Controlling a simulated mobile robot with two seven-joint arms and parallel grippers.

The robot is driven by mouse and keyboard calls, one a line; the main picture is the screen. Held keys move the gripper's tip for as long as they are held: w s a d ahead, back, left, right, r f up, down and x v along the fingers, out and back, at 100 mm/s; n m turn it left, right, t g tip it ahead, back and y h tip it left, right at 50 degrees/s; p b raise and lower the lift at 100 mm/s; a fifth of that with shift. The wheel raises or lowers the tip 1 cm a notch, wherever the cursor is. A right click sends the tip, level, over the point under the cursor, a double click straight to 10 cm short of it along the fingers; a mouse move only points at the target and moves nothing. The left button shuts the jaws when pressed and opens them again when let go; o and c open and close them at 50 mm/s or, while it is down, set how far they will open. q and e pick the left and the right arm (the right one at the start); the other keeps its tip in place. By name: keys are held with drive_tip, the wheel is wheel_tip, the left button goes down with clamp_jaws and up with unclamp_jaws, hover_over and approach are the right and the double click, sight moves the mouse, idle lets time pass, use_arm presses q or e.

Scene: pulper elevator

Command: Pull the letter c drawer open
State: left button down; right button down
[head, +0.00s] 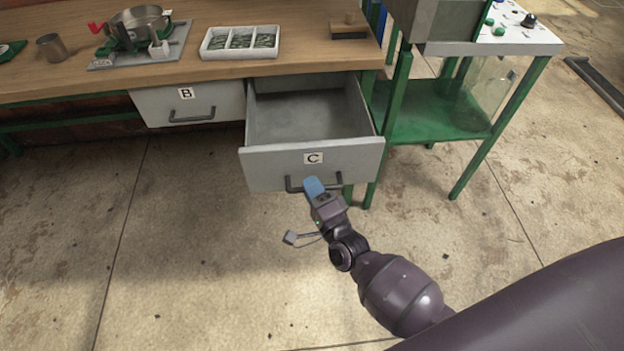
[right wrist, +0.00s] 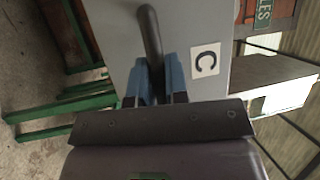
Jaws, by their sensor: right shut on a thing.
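The letter C drawer (head: 275,167) is pulled well out from under the wooden workbench, and its grey inside looks empty. Its front with the C label also shows in the right wrist view (right wrist: 205,61). Its dark bar handle (head: 294,187) runs across the lower front. My right gripper (head: 315,187) is at the handle, with its blue fingers (right wrist: 157,82) on both sides of the bar, shut on it. The middle of the handle is partly hidden by the fingers. My left gripper is not in view.
The shut B drawer (head: 215,108) is to the left. The workbench (head: 290,70) carries a white divided tray (head: 240,55), a metal cup (head: 51,47) and a small device with a metal bowl (head: 140,17). A green-framed stand (head: 430,110) is at the right. The floor in front is clear.

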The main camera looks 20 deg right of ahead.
drive_tip(key=shift+s+a, duration=0.2)
drive_tip(key=shift+s, duration=0.15)
drive_tip(key=c, duration=1.1)
unclamp_jaws()
